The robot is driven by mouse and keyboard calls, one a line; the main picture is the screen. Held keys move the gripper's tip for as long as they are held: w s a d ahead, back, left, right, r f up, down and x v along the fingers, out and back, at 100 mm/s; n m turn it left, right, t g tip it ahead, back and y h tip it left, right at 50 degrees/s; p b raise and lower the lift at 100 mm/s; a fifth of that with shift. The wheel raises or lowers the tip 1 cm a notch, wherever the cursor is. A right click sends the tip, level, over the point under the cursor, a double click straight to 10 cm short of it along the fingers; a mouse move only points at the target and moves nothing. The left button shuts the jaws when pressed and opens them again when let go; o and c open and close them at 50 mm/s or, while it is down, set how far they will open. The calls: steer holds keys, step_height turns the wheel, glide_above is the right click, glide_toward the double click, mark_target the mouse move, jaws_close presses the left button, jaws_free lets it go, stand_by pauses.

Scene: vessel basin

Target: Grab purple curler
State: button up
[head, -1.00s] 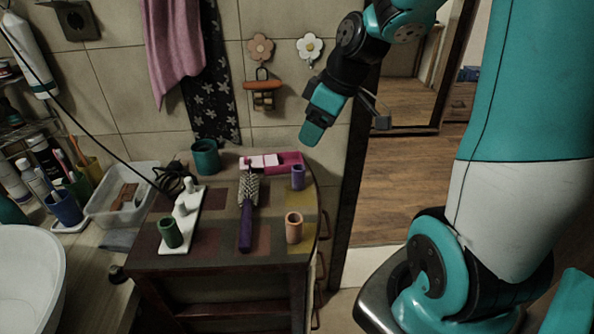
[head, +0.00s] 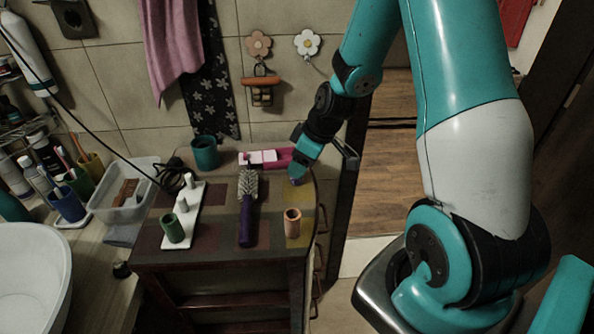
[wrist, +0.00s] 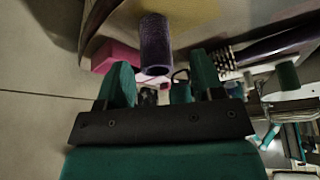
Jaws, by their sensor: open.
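The purple curler stands upright near the right edge of the small table. In the head view only a small part of the purple curler (head: 297,182) shows, as my gripper (head: 299,172) covers most of it from above. In the wrist view the purple curler (wrist: 156,42) appears just past and between the two green fingertips of my gripper (wrist: 160,68). The jaws are open with nothing held. I cannot tell whether a finger touches the curler.
A pink box (head: 262,157) lies close behind the curler. A peach curler (head: 292,223) stands in front of it. A purple-handled hairbrush (head: 246,225) lies to the left. A white stand (head: 184,215) with a green curler (head: 172,229) is further left, and a teal cup (head: 205,153) behind.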

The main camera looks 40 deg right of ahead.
steer(key=shift+p+x, duration=0.6)
steer(key=shift+x, duration=1.6)
steer(key=shift+w+d, duration=0.15)
steer(key=shift+w, duration=0.05)
steer(key=c, duration=1)
steer(key=shift+r, duration=0.1)
